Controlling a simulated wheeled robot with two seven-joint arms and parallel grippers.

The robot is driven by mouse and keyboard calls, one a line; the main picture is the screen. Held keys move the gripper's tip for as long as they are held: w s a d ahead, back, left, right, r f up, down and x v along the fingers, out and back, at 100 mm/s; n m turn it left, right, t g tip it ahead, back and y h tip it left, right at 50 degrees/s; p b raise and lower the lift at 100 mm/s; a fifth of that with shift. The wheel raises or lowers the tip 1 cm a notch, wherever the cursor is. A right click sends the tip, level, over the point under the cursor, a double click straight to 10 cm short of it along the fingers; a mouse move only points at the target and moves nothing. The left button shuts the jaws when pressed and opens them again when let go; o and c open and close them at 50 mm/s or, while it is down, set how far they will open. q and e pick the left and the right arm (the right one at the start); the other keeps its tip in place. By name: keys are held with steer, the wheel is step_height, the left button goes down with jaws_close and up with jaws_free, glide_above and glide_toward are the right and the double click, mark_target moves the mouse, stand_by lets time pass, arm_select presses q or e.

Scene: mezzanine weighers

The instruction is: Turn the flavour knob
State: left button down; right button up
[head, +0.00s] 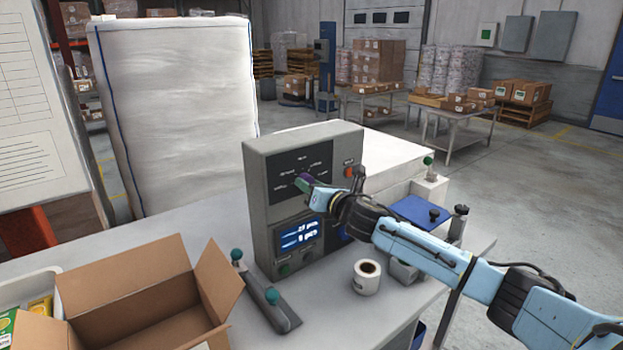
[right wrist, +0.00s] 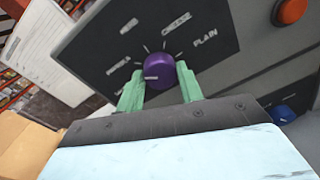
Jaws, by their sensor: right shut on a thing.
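The purple flavour knob (right wrist: 159,70) sits on the dark panel of the grey control box (head: 258,208). Its white pointer mark faces left in the right wrist view, and labels ring it, one reading PLAIN. My right gripper (right wrist: 160,88) is shut on the knob, with one green finger on each side. In the head view the knob (head: 304,182) is mostly hidden by the right gripper (head: 313,187), whose arm comes in from the right. My left gripper is not in view.
An orange button (head: 349,172) is right of the knob, and a lit display (head: 300,234) is below it. An open cardboard box (head: 128,270) stands at front left. A label roll (head: 367,276) stands on the table in front of the control box.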

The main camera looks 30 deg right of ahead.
steer(key=m+p, duration=0.5)
steer(key=m, duration=0.5)
steer(key=shift+d+m+y+p, duration=0.1)
steer(key=shift+m+y+p, duration=0.2)
steer(key=shift+m+p, duration=0.1)
stand_by(0.4)
steer(key=o, duration=1)
steer(key=shift+s, duration=0.1)
steer(key=s, duration=0.4)
steer(key=s+b, duration=0.1)
steer(key=s, duration=0.3)
steer(key=s+d, duration=0.1)
steer(key=s, duration=0.4)
steer(key=shift+s+r, duration=0.1)
steer(key=shift+r, duration=0.25)
